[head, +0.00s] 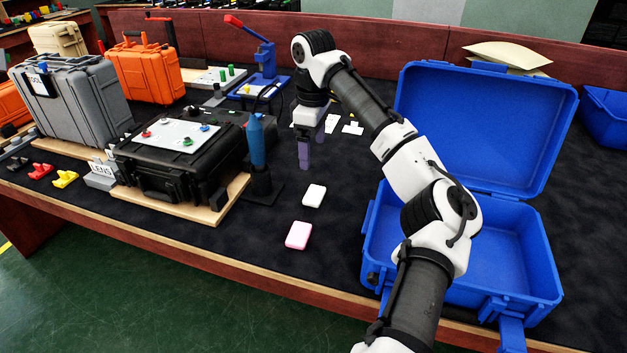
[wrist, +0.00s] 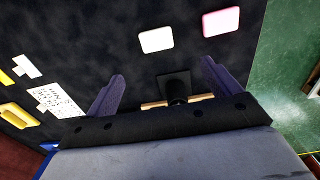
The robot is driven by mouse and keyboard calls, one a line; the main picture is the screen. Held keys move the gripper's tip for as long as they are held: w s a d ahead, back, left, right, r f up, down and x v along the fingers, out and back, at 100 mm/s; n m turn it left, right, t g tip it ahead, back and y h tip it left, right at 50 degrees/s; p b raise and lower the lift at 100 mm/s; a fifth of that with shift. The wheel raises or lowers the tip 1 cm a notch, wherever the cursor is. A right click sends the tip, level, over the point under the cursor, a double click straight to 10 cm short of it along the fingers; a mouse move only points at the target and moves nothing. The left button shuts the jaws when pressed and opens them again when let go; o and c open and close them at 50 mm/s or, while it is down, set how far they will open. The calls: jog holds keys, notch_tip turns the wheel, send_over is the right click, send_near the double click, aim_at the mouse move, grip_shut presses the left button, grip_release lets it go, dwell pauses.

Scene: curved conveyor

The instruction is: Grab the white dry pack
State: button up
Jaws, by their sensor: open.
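The white dry pack (head: 314,195) is a small rounded white block lying flat on the dark table mat, just behind a pink pack (head: 298,235). In the wrist view the white pack (wrist: 156,40) lies beyond the fingertips, with the pink pack (wrist: 221,21) to its right. My gripper (head: 312,150) points down over the mat, farther back than the white pack and apart from it. Its purple fingers also show in the wrist view (wrist: 163,70), spread with no pack between them.
A blue cylinder (head: 256,140) on a black stand is left of my gripper, beside a black case (head: 180,155). An open blue case (head: 450,245) stands at right. White cards (head: 352,128) lie behind my gripper. The mat around the white pack is clear.

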send_over(314, 193)
jog(key=f, duration=0.8)
jog(key=shift+s+d, duration=0.1)
jog(key=shift+s, duration=0.15)
jog(key=shift+w+f, duration=0.2)
jog(key=shift+f, duration=2.7)
jog(key=c, duration=1.1)
jog(key=shift+o, duration=0.2)
jog(key=shift+r, duration=0.1)
